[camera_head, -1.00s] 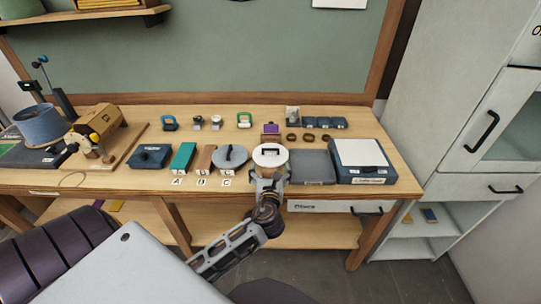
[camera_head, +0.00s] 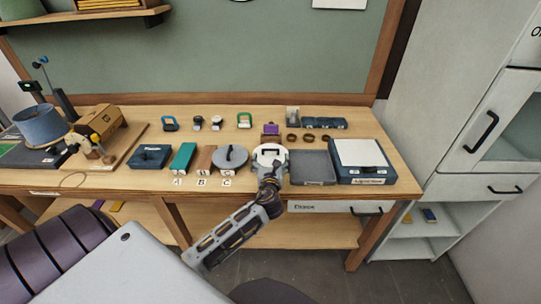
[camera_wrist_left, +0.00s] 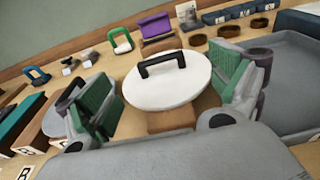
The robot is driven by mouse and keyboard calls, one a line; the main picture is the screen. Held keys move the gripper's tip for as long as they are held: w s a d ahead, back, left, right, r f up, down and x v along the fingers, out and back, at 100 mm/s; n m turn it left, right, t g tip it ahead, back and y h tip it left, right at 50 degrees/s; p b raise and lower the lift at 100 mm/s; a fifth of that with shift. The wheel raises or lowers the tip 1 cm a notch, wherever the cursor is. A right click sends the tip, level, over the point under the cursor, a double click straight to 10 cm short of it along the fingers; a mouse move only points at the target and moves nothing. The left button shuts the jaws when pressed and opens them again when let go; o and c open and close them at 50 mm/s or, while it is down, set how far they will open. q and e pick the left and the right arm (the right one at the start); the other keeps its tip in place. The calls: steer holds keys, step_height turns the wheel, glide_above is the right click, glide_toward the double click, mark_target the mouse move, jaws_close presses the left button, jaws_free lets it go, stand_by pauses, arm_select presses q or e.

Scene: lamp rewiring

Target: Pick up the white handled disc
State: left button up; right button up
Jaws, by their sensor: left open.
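My left gripper (camera_head: 269,160) reaches over the near edge of the table to the disc. In the left wrist view its green-padded fingers (camera_wrist_left: 167,95) are open, one on each side of the disc, with nothing gripped. Whether a finger touches the rim I cannot tell. My right gripper is out of view.
The grey handled disc (camera_head: 231,157) is close on the left, above label C. The grey tray (camera_head: 313,167) and a white-topped box (camera_head: 362,160) are on the right. A purple item (camera_head: 271,129) stands just behind. Several small rings (camera_head: 307,138) lie at the back right.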

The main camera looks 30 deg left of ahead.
mark_target(270, 156)
arm_select(q)
steer(key=shift+x, duration=0.9)
steer(key=shift+w+a, duration=0.15)
steer(key=shift+w, duration=0.05)
steer(key=shift+f+x, duration=0.2)
steer(key=shift+x, duration=2.2)
